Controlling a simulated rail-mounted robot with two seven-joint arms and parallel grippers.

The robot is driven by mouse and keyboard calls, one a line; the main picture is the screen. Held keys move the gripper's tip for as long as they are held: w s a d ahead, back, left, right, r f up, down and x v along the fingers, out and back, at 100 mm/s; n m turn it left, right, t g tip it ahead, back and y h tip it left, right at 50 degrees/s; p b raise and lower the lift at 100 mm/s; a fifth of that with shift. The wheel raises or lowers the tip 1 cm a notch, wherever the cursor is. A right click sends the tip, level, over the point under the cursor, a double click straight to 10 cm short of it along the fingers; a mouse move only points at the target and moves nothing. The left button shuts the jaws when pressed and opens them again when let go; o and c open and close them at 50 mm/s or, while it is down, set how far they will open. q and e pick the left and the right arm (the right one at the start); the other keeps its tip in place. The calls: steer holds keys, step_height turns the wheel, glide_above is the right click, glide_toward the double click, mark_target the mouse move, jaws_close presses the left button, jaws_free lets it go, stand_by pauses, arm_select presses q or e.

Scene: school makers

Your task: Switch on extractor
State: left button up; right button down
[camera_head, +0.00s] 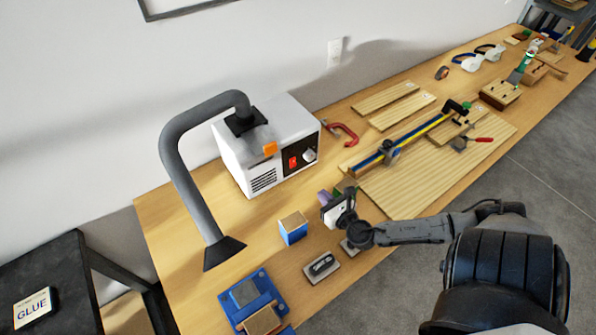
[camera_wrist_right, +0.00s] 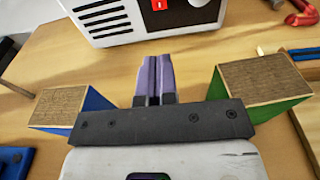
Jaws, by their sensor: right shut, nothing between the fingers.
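The extractor (camera_head: 238,155) is a white box with a grey hose (camera_head: 178,165) on top, at the back left of the bench. Its dark front panel bears a red switch (camera_head: 292,163) and a round knob (camera_head: 309,155). I cannot tell the switch's position. My right gripper (camera_head: 325,195) is in front of the extractor, apart from it. In the right wrist view its purple fingers (camera_wrist_right: 155,75) are together and empty, pointing toward the extractor (camera_wrist_right: 103,22). The red switch (camera_wrist_right: 159,4) is cut by the top edge there. My left gripper is not in view.
A blue-sided block (camera_head: 293,228) and a green-sided block (camera_wrist_right: 268,85) flank the right gripper. A red clamp (camera_head: 343,131) lies right of the extractor. A sanding block (camera_head: 321,267) and a blue tray (camera_head: 231,309) are near the front. Planks and a long clamp lie further right.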

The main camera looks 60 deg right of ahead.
mark_target(294, 166)
steer(key=shift+w, duration=0.1)
steer(key=b+x, duration=0.2)
steer(key=x, duration=1.2)
steer(key=shift+f, duration=0.1)
